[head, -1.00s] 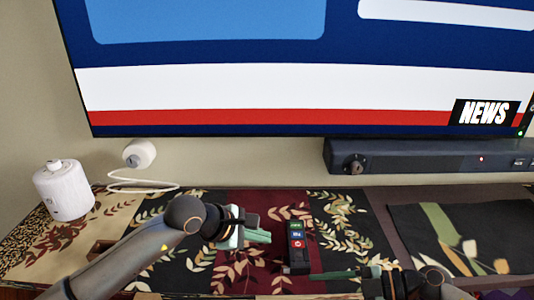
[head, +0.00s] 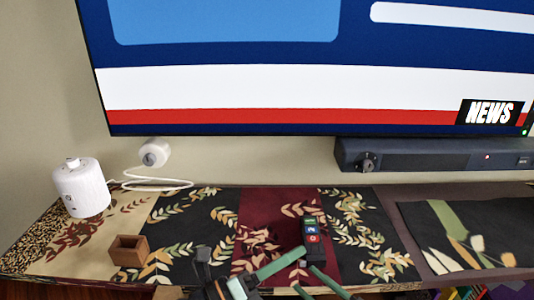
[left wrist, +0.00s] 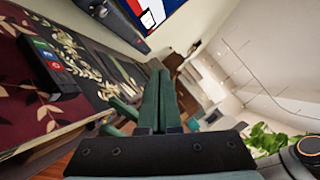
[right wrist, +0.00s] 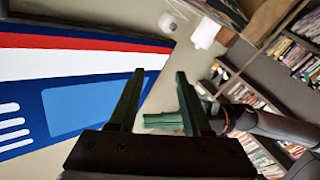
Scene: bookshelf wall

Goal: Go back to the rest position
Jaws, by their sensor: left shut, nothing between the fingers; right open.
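My left gripper (head: 301,253) is low in the head view, its green fingers together and empty, close in front of the black device. It also shows shut in the left wrist view (left wrist: 158,74). My right gripper (head: 304,276) is just below it at the bottom edge, with its two green fingers spread. In the right wrist view the right gripper (right wrist: 157,76) is open, with nothing held between its fingers. The left gripper's shut fingers show behind that gap. Both wrists are largely cut off by the bottom edge in the head view.
The black device with green, blue and red labels (head: 311,237) stands on the patterned runner (head: 262,225). A small brown box (head: 129,250) and a white cylinder (head: 81,188) are at left. A soundbar (head: 430,156) sits under the TV (head: 250,90). The dark runner left of centre is clear.

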